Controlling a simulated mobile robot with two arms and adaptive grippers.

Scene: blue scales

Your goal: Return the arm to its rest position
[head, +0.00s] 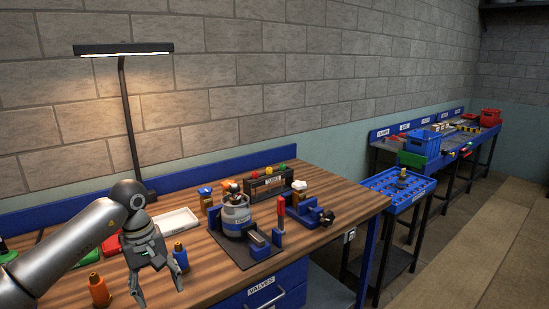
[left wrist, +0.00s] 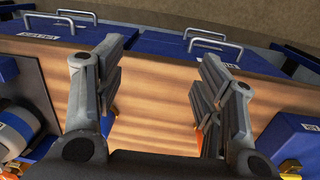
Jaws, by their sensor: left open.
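My left arm (head: 70,247) comes in from the left of the head view, over the wooden workbench (head: 205,275). My left gripper (head: 160,290) points down at the front left of the bench. Its fingers are apart, with nothing between them. In the left wrist view the open fingers (left wrist: 160,75) show with bare wood and the bench's front edge beyond them. An orange piece with a brass top (head: 99,292) stands left of the gripper, and a blue one (head: 180,258) stands just right of it. My right gripper is not in view.
A white tray (head: 176,221) lies behind the gripper. A blue-and-grey device (head: 236,213) stands on a dark mat (head: 226,243) to the right. A lamp (head: 124,49) rises at the back. Blue drawers with handles (left wrist: 210,45) line the bench front. A blue cart (head: 398,188) stands further right.

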